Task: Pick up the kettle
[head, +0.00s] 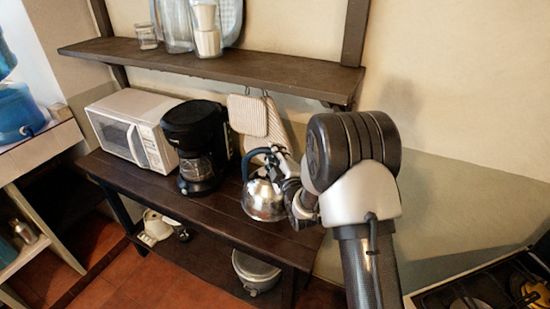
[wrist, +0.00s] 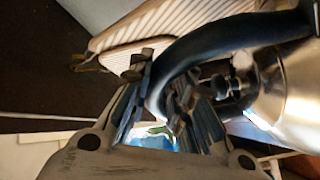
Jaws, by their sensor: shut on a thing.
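The kettle (head: 262,199) is a shiny steel pot with a dark blue arched handle. It is on or just above the dark wooden table, right of the coffee maker; I cannot tell whether its base touches the wood. My gripper (head: 277,164) comes from the right, at the height of the handle. In the wrist view my gripper (wrist: 163,100) has its fingers on both sides of the kettle's handle, shut on it. The kettle's steel body (wrist: 290,95) is at the right of that view. My wrist hides part of the kettle's right side in the head view.
A black coffee maker (head: 198,145) stands close left of the kettle, with a white microwave (head: 132,127) beyond. A wall shelf (head: 215,66) with jars is above. A stove (head: 480,290) is at the lower right.

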